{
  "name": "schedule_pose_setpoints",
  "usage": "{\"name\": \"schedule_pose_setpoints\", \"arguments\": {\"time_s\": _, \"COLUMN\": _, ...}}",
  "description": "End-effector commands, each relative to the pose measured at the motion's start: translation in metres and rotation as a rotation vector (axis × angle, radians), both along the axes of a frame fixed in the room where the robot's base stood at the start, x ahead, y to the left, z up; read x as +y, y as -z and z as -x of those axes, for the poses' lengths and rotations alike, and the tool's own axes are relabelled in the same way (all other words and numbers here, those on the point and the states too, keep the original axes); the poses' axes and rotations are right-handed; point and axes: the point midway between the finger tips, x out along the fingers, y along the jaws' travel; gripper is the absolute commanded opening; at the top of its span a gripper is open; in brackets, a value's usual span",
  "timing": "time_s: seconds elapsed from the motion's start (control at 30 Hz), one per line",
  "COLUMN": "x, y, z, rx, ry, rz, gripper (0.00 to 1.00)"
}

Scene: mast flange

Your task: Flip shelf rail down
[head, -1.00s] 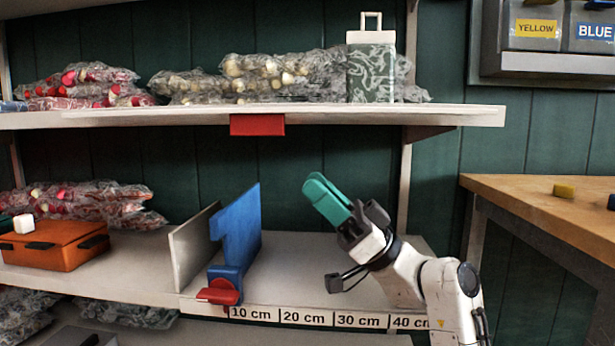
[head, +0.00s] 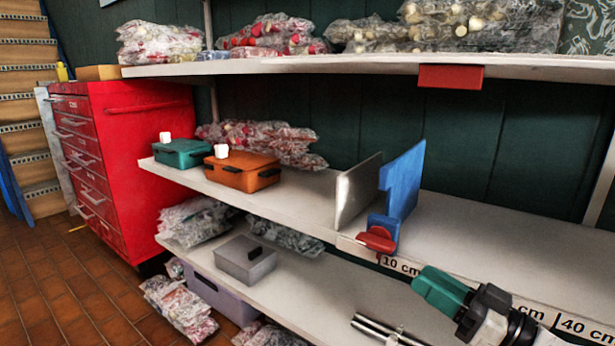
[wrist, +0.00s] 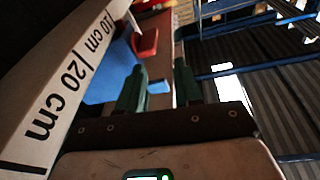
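I cannot tell for sure which part is the shelf rail. The pale front edge of the middle shelf carries a centimetre strip (head: 567,323), which also shows in the wrist view (wrist: 55,95). A blue upright divider (head: 402,190) with a red clamp piece (head: 377,239) stands at this edge, beside a grey plate (head: 357,190). A red tab (head: 450,76) sits on the upper shelf's front edge. My gripper (head: 437,288), with teal fingers, is in front of the strip, right of and below the clamp. In the wrist view my gripper (wrist: 158,78) is open, its fingers apart and empty.
Orange (head: 242,172) and teal (head: 181,152) boxes stand on the middle shelf, left of the grey plate. Bagged goods fill the upper shelf's back. A grey box (head: 246,261) is on the lower shelf. A red drawer cabinet (head: 120,150) stands at left.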

Motion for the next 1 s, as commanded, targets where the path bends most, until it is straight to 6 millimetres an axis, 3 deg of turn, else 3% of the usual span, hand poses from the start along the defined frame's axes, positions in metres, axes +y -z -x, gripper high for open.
{"name": "schedule_pose_setpoints", "arguments": {"time_s": 0.03, "x": 0.009, "y": 0.033, "z": 0.008, "rx": 0.097, "ry": 0.006, "rz": 0.045, "gripper": 0.34}}
{"name": "schedule_pose_setpoints", "arguments": {"time_s": 0.1, "x": 0.015, "y": 0.079, "z": 0.022, "rx": 0.236, "ry": 0.023, "rz": 0.114, "gripper": 0.34}}
{"name": "schedule_pose_setpoints", "arguments": {"time_s": 0.17, "x": 0.018, "y": 0.118, "z": 0.039, "rx": 0.359, "ry": 0.04, "rz": 0.172, "gripper": 0.34}}
{"name": "schedule_pose_setpoints", "arguments": {"time_s": 0.3, "x": 0.017, "y": 0.199, "z": 0.092, "rx": 0.652, "ry": 0.096, "rz": 0.317, "gripper": 0.34}}
{"name": "schedule_pose_setpoints", "arguments": {"time_s": 0.4, "x": 0.007, "y": 0.247, "z": 0.141, "rx": 0.863, "ry": 0.155, "rz": 0.423, "gripper": 0.34}}
{"name": "schedule_pose_setpoints", "arguments": {"time_s": 0.5, "x": -0.008, "y": 0.281, "z": 0.193, "rx": 1.054, "ry": 0.225, "rz": 0.525, "gripper": 0.34}}
{"name": "schedule_pose_setpoints", "arguments": {"time_s": 0.7, "x": -0.043, "y": 0.31, "z": 0.285, "rx": 1.345, "ry": 0.386, "rz": 0.7, "gripper": 0.34}}
{"name": "schedule_pose_setpoints", "arguments": {"time_s": 0.87, "x": -0.071, "y": 0.31, "z": 0.35, "rx": 1.522, "ry": 0.528, "rz": 0.827, "gripper": 0.34}}
{"name": "schedule_pose_setpoints", "arguments": {"time_s": 0.9, "x": -0.07, "y": 0.292, "z": 0.343, "rx": 1.508, "ry": 0.524, "rz": 0.815, "gripper": 0.34}}
{"name": "schedule_pose_setpoints", "arguments": {"time_s": 1.0, "x": -0.07, "y": 0.273, "z": 0.342, "rx": 1.504, "ry": 0.522, "rz": 0.812, "gripper": 0.34}}
